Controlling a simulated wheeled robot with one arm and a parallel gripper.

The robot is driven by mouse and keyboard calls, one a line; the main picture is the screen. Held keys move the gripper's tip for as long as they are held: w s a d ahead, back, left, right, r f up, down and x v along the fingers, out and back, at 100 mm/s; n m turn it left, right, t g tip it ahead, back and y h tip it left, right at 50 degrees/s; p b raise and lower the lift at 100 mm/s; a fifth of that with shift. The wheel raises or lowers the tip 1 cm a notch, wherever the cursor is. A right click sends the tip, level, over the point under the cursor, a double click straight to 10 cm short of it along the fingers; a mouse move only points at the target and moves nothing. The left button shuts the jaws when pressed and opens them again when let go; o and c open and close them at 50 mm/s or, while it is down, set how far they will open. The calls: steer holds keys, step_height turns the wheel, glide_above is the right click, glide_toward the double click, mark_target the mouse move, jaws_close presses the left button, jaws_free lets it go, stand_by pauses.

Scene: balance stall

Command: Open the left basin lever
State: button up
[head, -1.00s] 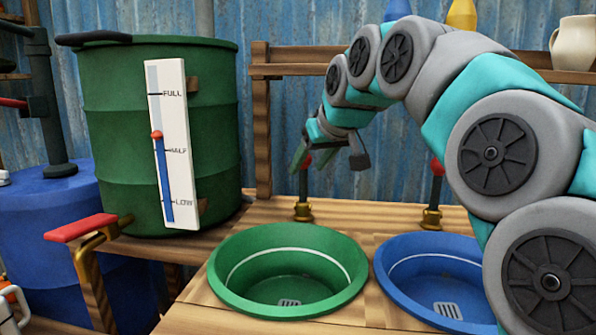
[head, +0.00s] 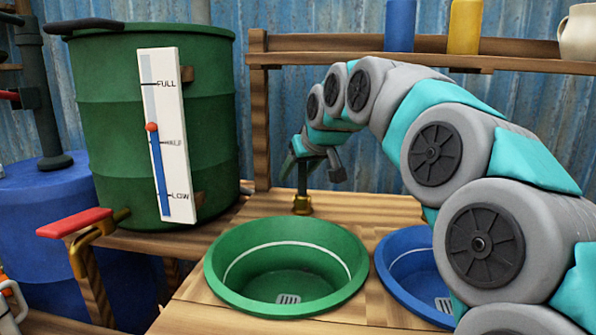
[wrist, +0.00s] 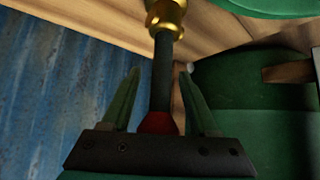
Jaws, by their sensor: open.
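The left basin lever stands behind the green basin (head: 287,308). It has a brass base (head: 302,205) and a dark upright stem (head: 302,178). My gripper (head: 313,168) is over its top, and the red knob is hidden there in the head view. In the wrist view, my gripper (wrist: 160,69) is open, with one finger on each side of the stem (wrist: 160,80). The red knob (wrist: 158,123) sits between the fingers, close to the palm. A gap shows between each finger and the stem. The brass base (wrist: 166,18) is beyond the fingertips.
A green barrel (head: 110,130) with a level gauge (head: 168,135) stands left, its marker a little above HALF. A red-handled lever (head: 75,222) is in front of it. The blue basin (head: 400,290) is partly hidden by my arm. A shelf (head: 390,60) runs behind.

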steer(key=shift+c, duration=0.2)
steer(key=c, duration=0.9)
jaws_close()
steer(key=shift+r, duration=0.2)
